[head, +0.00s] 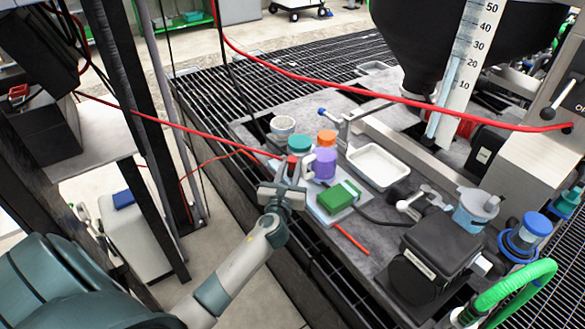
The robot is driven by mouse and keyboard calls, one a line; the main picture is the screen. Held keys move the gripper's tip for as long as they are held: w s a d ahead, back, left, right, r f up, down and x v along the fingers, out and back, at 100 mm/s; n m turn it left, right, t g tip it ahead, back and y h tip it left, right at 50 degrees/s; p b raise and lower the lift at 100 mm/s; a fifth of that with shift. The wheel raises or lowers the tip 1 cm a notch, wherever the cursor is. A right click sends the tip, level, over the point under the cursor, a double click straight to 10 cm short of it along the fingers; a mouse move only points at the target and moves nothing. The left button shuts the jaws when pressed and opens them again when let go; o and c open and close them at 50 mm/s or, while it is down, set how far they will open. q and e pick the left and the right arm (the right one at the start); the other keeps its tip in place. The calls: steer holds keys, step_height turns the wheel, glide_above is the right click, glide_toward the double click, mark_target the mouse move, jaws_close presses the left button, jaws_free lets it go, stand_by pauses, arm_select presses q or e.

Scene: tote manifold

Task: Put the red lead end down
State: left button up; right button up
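My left gripper (291,171) reaches in from the lower left, above the near edge of the grey work board. Its fingers are closed around a small red piece, the red lead end (292,159), which shows between the fingertips. A thin red lead (190,131) runs from the upper left to this spot. The lead end is held close to the jars; the gap beneath it is hidden. A short red rod or lead piece (351,238) lies on the board to the right of the gripper. My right gripper is not in view.
Jars with green (299,144), orange (327,137) and purple (325,163) stand just behind the gripper. A green block (339,197) lies on a grey plate to its right. A white tray (377,166) and black box (433,258) stand farther right. A thick red hose (350,89) crosses above.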

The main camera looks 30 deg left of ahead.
arm_select(q)
steer(key=shift+x, duration=1.4)
steer(key=shift+c, duration=0.3)
jaws_close()
